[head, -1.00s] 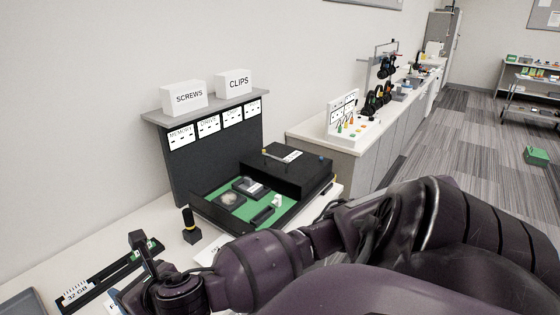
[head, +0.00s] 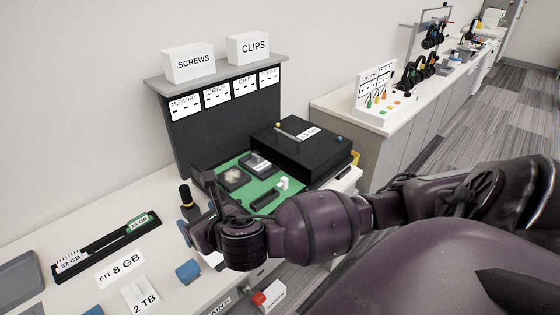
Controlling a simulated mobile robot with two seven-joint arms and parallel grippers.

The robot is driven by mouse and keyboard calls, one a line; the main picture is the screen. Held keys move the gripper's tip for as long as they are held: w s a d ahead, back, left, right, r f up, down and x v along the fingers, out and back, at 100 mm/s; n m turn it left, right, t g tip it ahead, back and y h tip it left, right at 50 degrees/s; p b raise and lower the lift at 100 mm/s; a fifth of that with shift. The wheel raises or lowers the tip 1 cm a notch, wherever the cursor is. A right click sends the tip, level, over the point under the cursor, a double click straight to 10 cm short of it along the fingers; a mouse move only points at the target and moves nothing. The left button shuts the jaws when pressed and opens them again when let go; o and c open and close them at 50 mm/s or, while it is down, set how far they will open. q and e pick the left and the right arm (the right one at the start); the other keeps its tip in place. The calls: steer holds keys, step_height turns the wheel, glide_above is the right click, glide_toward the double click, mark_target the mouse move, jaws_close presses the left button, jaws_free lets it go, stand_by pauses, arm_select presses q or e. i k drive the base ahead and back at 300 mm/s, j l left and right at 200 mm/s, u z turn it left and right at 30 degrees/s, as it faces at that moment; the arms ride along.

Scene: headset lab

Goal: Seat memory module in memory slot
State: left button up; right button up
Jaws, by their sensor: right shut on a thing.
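My right gripper (head: 190,232) is at the front left corner of the open black case, its arm coming in from the right. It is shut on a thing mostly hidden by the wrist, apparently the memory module. A green board (head: 283,173) lies in the case, with a dark slot-like bar (head: 265,200) near its front; I cannot tell for sure that this is the memory slot. A black rack (head: 100,243) on the bench at left holds modules tagged 32 GB (head: 72,262) and 16 GB (head: 139,223), with an empty stretch between. My left gripper is not in view.
A card reading FIT 8 GB (head: 120,270), a 2 TB card (head: 141,295) and a blue block (head: 188,271) lie in front. A black post with a yellow band (head: 186,194) stands left of the case. A black box (head: 290,150) adjoins the board behind.

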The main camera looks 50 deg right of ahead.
mark_target(265, 201)
steer(key=l+z, duration=0.1)
steer(key=l, duration=1.3)
steer(key=i, duration=0.05)
